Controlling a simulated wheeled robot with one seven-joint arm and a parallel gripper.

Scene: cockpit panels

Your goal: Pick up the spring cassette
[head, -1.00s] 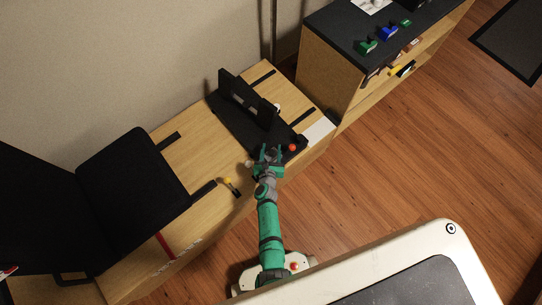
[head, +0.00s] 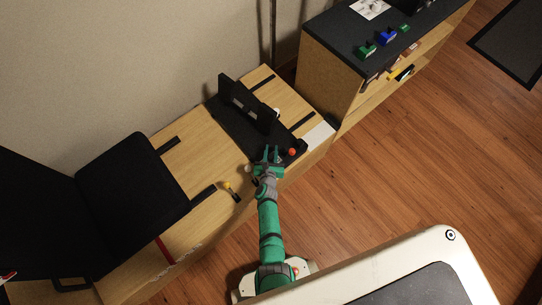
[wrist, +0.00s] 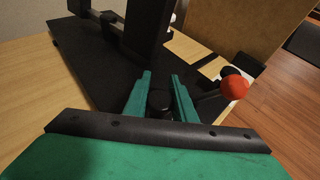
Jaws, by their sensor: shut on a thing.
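My gripper (head: 268,153) is at the near edge of the black panel base (head: 228,122) on the wooden desk. In the wrist view its two green fingers (wrist: 160,92) are closed around a small dark cylindrical piece (wrist: 160,103), over the black base. Most of this piece is hidden between the fingers, and I cannot tell for sure whether it is the spring cassette. No other thing is clearly recognisable as the spring cassette.
A red ball knob (wrist: 234,89) on a dark lever stands just right of my gripper. A black upright frame (head: 247,103) rises behind. A yellow-topped lever (head: 228,185) is to the left. A shelf unit (head: 331,85) with blue and green pieces stands at right.

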